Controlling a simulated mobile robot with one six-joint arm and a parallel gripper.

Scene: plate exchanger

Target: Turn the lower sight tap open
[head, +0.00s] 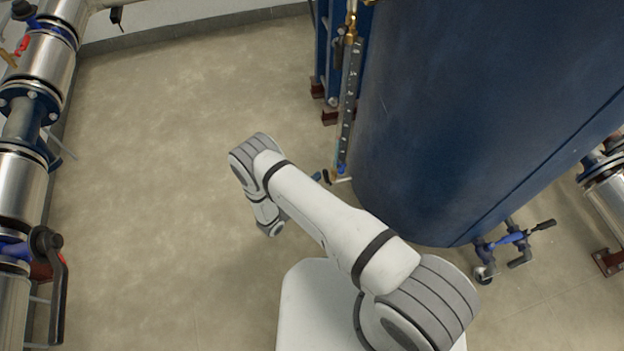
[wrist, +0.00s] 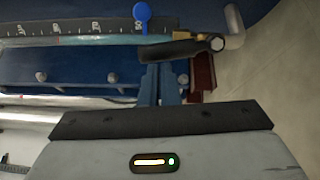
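The lower sight tap shows in the wrist view as a black lever handle (wrist: 180,49) with a brass body (wrist: 155,38) behind it. The lever lies roughly level across the picture, with a round nut at its right end. In the head view the tap (head: 327,177) is small, at the foot of the sight glass. My gripper (wrist: 159,72) has two blue fingers close together, pointing at the lever from just below it in the wrist view. They look shut with nothing between them. I cannot tell if they touch the lever. In the head view my arm mostly hides the gripper.
The sight glass scale (head: 350,100) runs up beside the large blue tank (head: 480,110). A blue knob (wrist: 142,14) and a bent pale pipe (wrist: 235,25) flank the tap. Steel pipes (head: 22,185) stand at the far left. The floor (head: 170,130) between is clear.

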